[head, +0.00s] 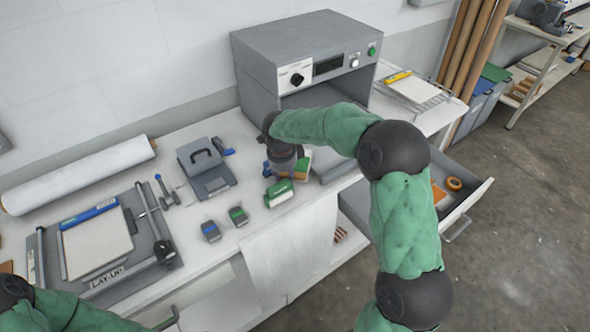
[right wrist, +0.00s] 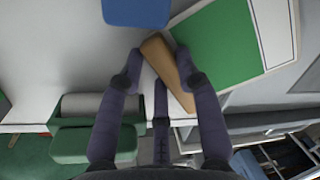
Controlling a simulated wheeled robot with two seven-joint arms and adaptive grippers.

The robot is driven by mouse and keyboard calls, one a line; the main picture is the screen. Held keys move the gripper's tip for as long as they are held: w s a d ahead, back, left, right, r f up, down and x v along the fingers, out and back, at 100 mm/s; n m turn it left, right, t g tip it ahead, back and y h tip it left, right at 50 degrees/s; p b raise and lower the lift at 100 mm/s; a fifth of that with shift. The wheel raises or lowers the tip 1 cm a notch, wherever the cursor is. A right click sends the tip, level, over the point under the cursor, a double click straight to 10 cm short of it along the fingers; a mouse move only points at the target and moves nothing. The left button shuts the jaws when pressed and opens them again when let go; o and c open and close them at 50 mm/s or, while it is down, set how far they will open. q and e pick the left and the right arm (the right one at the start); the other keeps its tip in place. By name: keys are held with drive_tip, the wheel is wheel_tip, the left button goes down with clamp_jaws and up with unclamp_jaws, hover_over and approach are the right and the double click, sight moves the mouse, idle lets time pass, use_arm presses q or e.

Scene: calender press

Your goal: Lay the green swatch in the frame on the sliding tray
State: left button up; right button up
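The green swatch (right wrist: 225,45) is a flat green panel at the upper right of the right wrist view, with a white border along two sides. In the head view only a small green patch (head: 302,168) shows beside my right gripper (head: 284,158). In the right wrist view my right gripper (right wrist: 160,75) has its fingers on both sides of a tan bar (right wrist: 165,70) at the swatch's edge. I cannot tell whether they press on it. The sliding tray and its frame are mostly hidden behind my right arm. My left gripper is out of the head view.
The grey press (head: 265,75) stands behind my right arm. A green block (head: 280,192) and two small blocks sit in front of my right gripper. An open drawer (head: 455,205) juts out at right.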

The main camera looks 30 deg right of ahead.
clamp_jaws()
drive_tip(key=shift+r, duration=0.65)
drive_tip(key=shift+s+r+p, duration=0.2)
drive_tip(key=shift+r+p, duration=0.25)
drive_tip(key=shift+r, duration=0.7)
drive_tip(key=s+r, duration=0.1)
drive_tip(key=r, duration=0.1)
drive_tip(key=s+a+r+p, duration=0.1)
drive_tip(key=s+r, duration=0.3)
drive_tip(key=shift+a, duration=0.35)
drive_tip(key=s+a+r+p, duration=0.1)
drive_tip(key=s+a+r, duration=0.1)
drive_tip(key=s, duration=0.6)
drive_tip(key=shift+a+r, duration=0.2)
drive_tip(key=shift+r, duration=0.45)
